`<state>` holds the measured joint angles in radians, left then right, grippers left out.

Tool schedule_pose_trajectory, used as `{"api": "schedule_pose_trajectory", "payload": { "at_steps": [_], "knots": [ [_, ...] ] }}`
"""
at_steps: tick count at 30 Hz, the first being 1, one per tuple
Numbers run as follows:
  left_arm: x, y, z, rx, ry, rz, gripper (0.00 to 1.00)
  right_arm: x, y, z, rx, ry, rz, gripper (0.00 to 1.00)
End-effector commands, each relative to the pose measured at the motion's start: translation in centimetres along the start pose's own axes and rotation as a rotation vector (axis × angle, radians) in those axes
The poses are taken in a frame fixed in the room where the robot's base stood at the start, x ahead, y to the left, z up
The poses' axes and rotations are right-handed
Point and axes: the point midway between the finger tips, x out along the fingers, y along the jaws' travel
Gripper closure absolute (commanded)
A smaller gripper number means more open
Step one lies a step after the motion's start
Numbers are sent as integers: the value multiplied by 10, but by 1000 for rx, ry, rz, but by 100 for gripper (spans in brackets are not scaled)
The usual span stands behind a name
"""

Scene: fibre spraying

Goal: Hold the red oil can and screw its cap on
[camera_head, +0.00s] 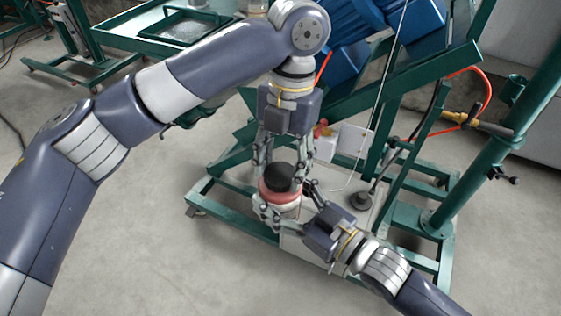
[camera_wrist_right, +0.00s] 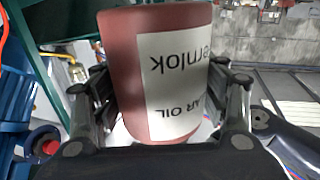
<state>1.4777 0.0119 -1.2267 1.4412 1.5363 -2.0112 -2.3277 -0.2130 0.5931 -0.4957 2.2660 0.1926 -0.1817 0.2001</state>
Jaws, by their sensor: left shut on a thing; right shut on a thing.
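The red oil can (camera_head: 268,193) stands over the pale platform of a green frame in the head view, its black cap (camera_head: 279,177) at the top. In the right wrist view the can (camera_wrist_right: 118,65) appears large, with a white label whose lettering is upside down. My left gripper (camera_head: 281,180) points down from above, its fingers closed around the cap. My right gripper (camera_head: 285,202) comes from the lower right and is shut on the can's body, with a finger on either side in the wrist view. The thread under the cap is hidden.
A green metal frame (camera_head: 235,218) surrounds the spot, with a slanted beam and blue parts (camera_head: 345,40) above. A green post (camera_head: 500,125) stands at the right. A green table with a tray (camera_head: 185,27) is at the back left. The floor at the front is clear.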

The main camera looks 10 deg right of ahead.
Motion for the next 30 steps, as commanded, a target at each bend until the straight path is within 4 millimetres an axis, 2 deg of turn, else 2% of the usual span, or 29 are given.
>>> {"api": "schedule_pose_trajectory", "payload": {
  "at_steps": [6,12,24,25,27,30],
  "knots": [
    [-1,-1,0,387,-8,64,61,0,-1,1,1,-2,-2,99],
    [-1,-2,0,633,-10,102,61,0,-1,1,1,-2,-2,99],
    [-1,-2,0,688,-10,109,61,0,-1,1,0,-2,-2,99],
    [-1,-2,0,688,-10,109,45,0,-1,1,0,-2,-2,99],
    [-1,-2,0,688,-10,109,31,0,-1,1,0,-2,-2,99],
    [0,-2,0,689,-9,108,31,0,-1,0,0,0,-2,99]
  ]
}}
